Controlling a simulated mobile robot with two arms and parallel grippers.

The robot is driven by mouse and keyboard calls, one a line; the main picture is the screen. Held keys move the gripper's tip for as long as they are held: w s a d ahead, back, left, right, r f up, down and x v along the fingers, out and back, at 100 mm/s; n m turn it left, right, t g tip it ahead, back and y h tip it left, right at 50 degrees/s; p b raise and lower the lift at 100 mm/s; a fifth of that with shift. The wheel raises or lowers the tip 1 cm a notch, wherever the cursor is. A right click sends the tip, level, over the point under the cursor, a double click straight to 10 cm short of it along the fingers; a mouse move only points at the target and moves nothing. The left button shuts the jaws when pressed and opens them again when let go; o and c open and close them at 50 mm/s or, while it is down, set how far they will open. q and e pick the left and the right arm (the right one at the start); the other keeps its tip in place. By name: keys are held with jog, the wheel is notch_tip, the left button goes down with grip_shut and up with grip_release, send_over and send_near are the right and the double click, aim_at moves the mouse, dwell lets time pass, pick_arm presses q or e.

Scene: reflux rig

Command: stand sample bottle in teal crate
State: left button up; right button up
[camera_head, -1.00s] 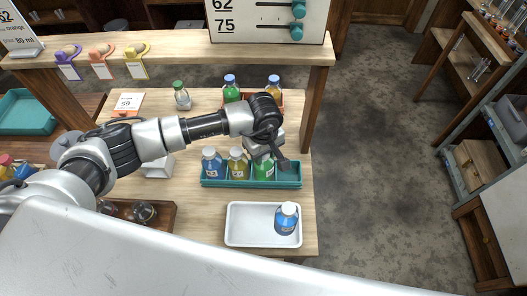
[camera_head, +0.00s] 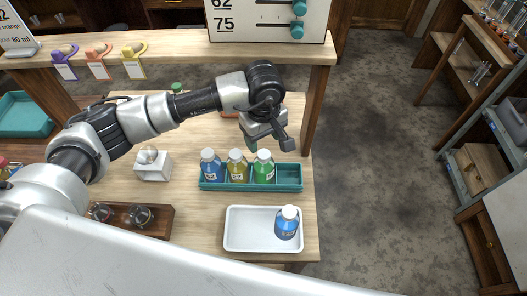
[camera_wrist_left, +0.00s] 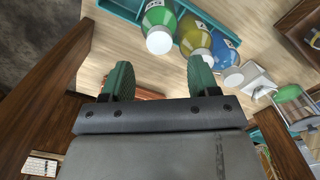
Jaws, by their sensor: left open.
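The teal crate (camera_head: 291,187) stands on the wooden table. It holds a blue bottle (camera_head: 211,169), a yellow bottle (camera_head: 237,171) and a green bottle (camera_head: 265,173), all upright with white caps. Its right-end compartment is empty. Another blue bottle (camera_head: 287,226) stands upright in a white tray. My left gripper (camera_head: 262,138) is open and empty, just behind and above the green bottle, apart from it. In the left wrist view, the open fingers (camera_wrist_left: 160,80) have nothing between them, and the green bottle (camera_wrist_left: 159,22) lies beyond. My right gripper is out of view.
The white tray (camera_head: 237,242) is in front of the crate. A wooden shelf (camera_head: 190,50) with a sign spans the back, its post (camera_head: 312,110) right of the gripper. A white block (camera_head: 153,170) and dark wooden rack (camera_head: 122,218) lie left. My arm hides much behind.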

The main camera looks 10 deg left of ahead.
pick_arm(q)
jog(key=shift+r+b, duration=0.35)
jog(key=shift+r, duration=1.75)
